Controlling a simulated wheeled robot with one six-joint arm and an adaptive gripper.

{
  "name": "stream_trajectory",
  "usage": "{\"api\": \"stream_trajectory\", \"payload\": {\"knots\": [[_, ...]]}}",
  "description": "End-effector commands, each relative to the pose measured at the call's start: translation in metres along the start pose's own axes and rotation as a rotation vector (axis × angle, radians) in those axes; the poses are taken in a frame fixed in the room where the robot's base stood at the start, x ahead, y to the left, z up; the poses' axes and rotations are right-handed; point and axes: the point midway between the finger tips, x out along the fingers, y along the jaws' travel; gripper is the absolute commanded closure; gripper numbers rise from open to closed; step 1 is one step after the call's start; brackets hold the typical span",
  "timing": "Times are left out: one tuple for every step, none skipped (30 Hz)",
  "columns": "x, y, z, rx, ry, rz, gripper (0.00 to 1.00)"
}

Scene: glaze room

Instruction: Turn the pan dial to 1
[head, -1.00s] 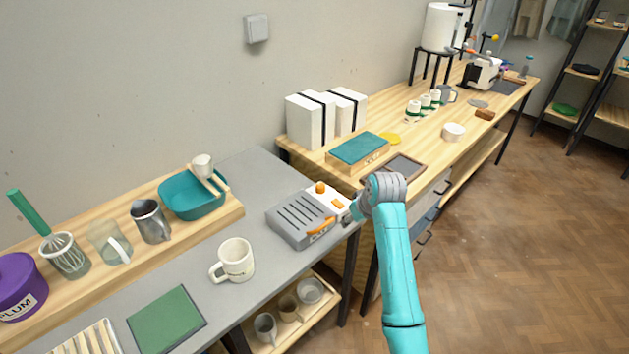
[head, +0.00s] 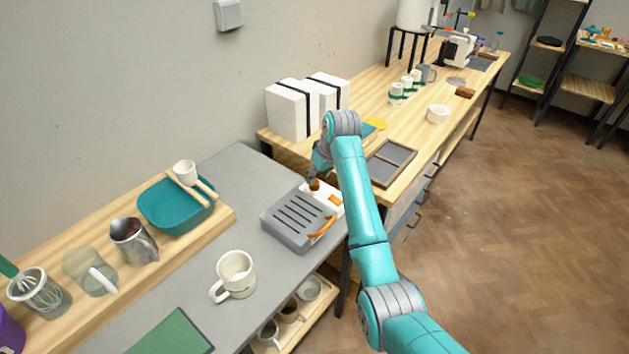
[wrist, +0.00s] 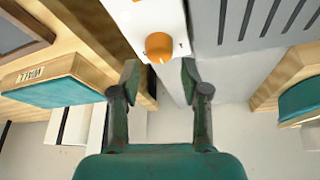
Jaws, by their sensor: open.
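The pan dial is a round orange knob (wrist: 158,47) on a white panel (wrist: 128,14) beside a grey slotted box (wrist: 262,22). A few dark marks show on the panel by the dial, too small to read. In the head view the box (head: 285,229) sits on the grey bench top, with the dial partly hidden at my gripper (head: 314,180). In the wrist view my gripper (wrist: 159,78) is open, its two fingertips apart and just below the dial in the picture. Nothing is between them. I cannot tell whether they touch the dial.
An orange lever (head: 322,228) and an orange square (head: 335,199) are on the same unit. A white mug (head: 236,272) stands in front left and a teal basin (head: 172,208) behind left. White boxes (head: 290,112) stand behind. The bench between basin and box is clear.

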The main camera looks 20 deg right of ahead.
Motion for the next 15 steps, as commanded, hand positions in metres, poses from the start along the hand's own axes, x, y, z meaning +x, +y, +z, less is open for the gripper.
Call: {"api": "stream_trajectory", "payload": {"knots": [[0.009,-0.001,0.001,0.0,-0.003,-0.001,0.54],[0.013,0.0,0.001,0.0,-0.002,-0.001,0.54],[0.019,0.0,0.001,0.0,-0.002,-0.001,0.54],[0.023,0.0,0.0,0.0,-0.002,-0.001,0.54],[0.026,0.0,0.0,0.0,-0.001,0.0,0.54],[0.03,0.0,0.0,0.0,-0.001,0.0,0.54],[0.033,0.0,0.0,0.0,-0.001,-0.001,0.54],[0.035,0.0,0.0,0.0,0.0,0.0,0.54],[0.037,0.0,0.0,0.0,0.001,0.0,0.54],[0.038,0.0,0.0,0.0,0.001,0.0,0.54],[0.04,0.0,0.0,0.0,0.001,0.0,0.54],[0.041,0.0,0.0,0.0,0.001,0.0,0.54],[0.041,0.0,0.0,0.0,0.001,0.0,0.54],[0.042,0.0,0.0,0.0,0.001,0.0,0.54],[0.042,0.0,0.0,0.0,0.001,0.0,0.54]]}}
